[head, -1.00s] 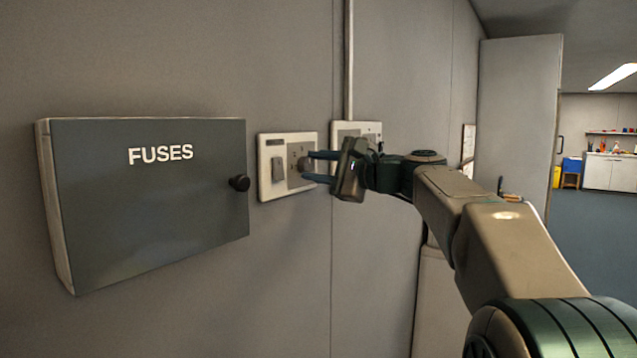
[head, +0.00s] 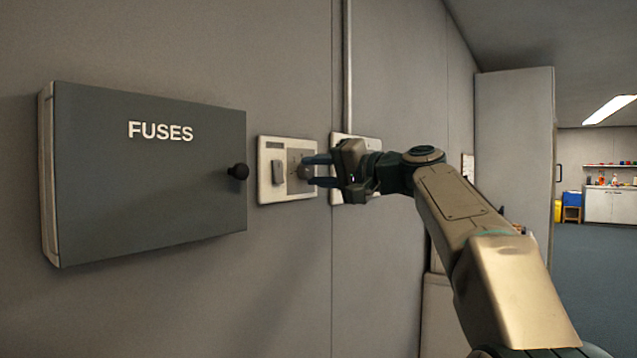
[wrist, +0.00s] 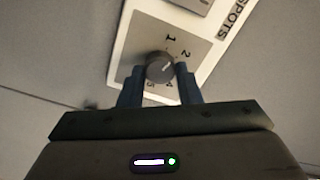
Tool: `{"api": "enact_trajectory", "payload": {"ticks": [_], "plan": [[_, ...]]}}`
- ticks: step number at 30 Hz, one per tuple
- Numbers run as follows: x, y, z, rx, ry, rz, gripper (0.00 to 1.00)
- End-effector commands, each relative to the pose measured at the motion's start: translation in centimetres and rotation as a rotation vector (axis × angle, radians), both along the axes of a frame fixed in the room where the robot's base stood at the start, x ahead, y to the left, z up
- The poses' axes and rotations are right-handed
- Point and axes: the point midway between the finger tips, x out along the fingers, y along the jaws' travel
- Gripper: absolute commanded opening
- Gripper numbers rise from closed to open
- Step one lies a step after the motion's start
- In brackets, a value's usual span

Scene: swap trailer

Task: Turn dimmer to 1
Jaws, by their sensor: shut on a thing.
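The dimmer is a round grey knob (wrist: 159,67) on a plate (wrist: 125,55) labelled SPOTS, with numbers around it. A pale line on the knob points up and right in the wrist view, roughly toward the 2; the 1 lies further up. My gripper (wrist: 160,78) has one finger on each side of the knob and is shut on it. In the head view the gripper (head: 316,171) reaches the knob (head: 305,170) from the right. The same plate (head: 270,193) also carries a rocker switch (head: 277,173). A finger seems to cover the 3.
A second wall plate (head: 340,197) is partly behind my gripper. A conduit (head: 347,70) runs above it. Open floor (head: 600,270) lies at the right.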

Motion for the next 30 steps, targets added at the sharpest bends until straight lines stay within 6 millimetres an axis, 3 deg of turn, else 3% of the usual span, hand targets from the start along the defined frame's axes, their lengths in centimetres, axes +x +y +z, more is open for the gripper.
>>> {"api": "enact_trajectory", "payload": {"ticks": [12,30], "plan": [[0.05,0.00,-0.32,-0.170,-0.195,0.002,0.08],[0.02,0.05,-0.17,-0.215,-0.249,0.003,0.08]]}}
